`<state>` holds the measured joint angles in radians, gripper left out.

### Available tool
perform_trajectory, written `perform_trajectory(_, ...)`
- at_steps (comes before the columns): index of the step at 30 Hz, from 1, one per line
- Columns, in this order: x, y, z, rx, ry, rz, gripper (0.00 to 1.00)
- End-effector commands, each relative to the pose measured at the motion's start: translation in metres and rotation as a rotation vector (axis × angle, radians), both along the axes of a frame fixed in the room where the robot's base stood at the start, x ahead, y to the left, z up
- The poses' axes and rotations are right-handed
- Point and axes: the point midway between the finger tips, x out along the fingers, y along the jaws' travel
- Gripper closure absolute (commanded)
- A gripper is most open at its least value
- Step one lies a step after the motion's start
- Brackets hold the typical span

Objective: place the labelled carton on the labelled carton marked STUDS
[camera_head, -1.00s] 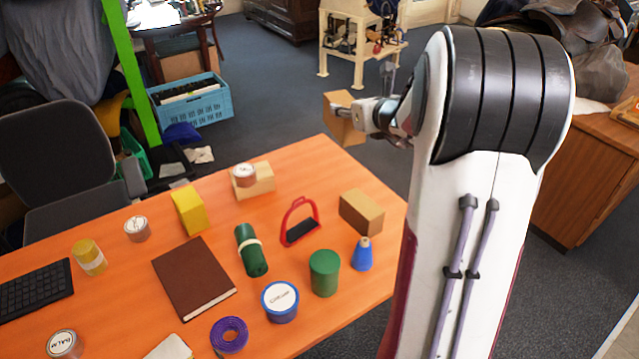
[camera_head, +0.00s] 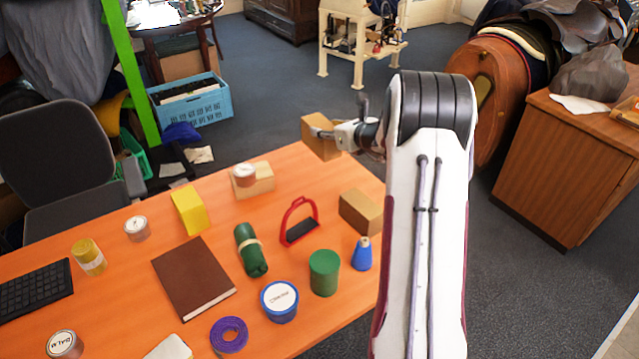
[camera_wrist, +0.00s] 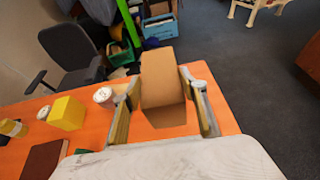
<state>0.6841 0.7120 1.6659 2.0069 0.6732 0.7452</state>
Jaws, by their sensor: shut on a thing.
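My gripper (camera_head: 328,134) is shut on a brown carton (camera_head: 316,146), held in the air over the far edge of the table. In the wrist view the carton (camera_wrist: 162,85) sits between the two fingers (camera_wrist: 160,92); no label shows on its visible faces. Two similar cartons rest on the table. One carton (camera_head: 361,214) lies at the right with a bare top, below and right of the held one in the head view. The other carton (camera_head: 262,187) stands at the far side with a round tin (camera_head: 244,174) on it. I cannot read STUDS on either.
The orange table (camera_head: 120,300) also holds a red stirrup (camera_head: 287,226), green cylinder (camera_head: 324,272), blue cone-like spool (camera_head: 362,254), dark green roll (camera_head: 251,252), yellow block (camera_head: 189,210), brown book (camera_head: 193,277) and several tins. Bare tabletop lies around the stirrup.

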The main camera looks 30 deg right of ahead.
Motion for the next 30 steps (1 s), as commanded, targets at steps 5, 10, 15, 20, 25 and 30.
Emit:
perform_trajectory(5, 0.016, -0.006, -0.026, 0.002, 0.0, 0.01, 0.86)
perform_trajectory(10, 0.028, -0.012, -0.049, 0.001, 0.0, 0.01, 0.86)
perform_trajectory(15, 0.035, -0.016, -0.063, 0.001, -0.001, 0.007, 0.86)
perform_trajectory(20, 0.037, -0.018, -0.069, 0.001, -0.002, 0.004, 0.86)
perform_trajectory(25, 0.037, -0.018, -0.069, 0.001, -0.002, 0.004, 0.86)
perform_trajectory(30, 0.037, -0.018, -0.069, 0.001, -0.002, 0.004, 0.86)
